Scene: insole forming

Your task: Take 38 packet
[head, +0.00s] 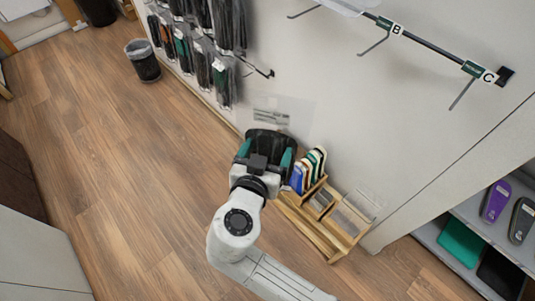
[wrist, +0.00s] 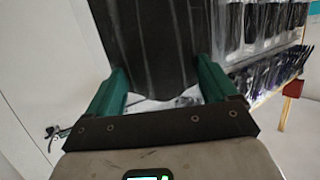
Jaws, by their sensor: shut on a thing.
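My gripper (head: 266,153) is shut on a dark packet (head: 271,139), with a green finger on each side of it. The packet has a clear sleeve with a pale printed header at its far end, by the white wall. In the wrist view the dark packet (wrist: 150,40) fills the space between and beyond the fingers of my gripper (wrist: 161,82). No size number on it can be read. Other dark packets in clear sleeves (head: 201,62) hang in rows on the wall at upper left; their numbers are not readable either.
A wooden organiser (head: 329,243) with blue, green and white pieces stands close right of my gripper. Hooks marked B (head: 397,29) and C (head: 489,76) stick out of the wall. A shelf with insoles is at right. A bin (head: 143,62) stands at upper left; the floor at left is clear.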

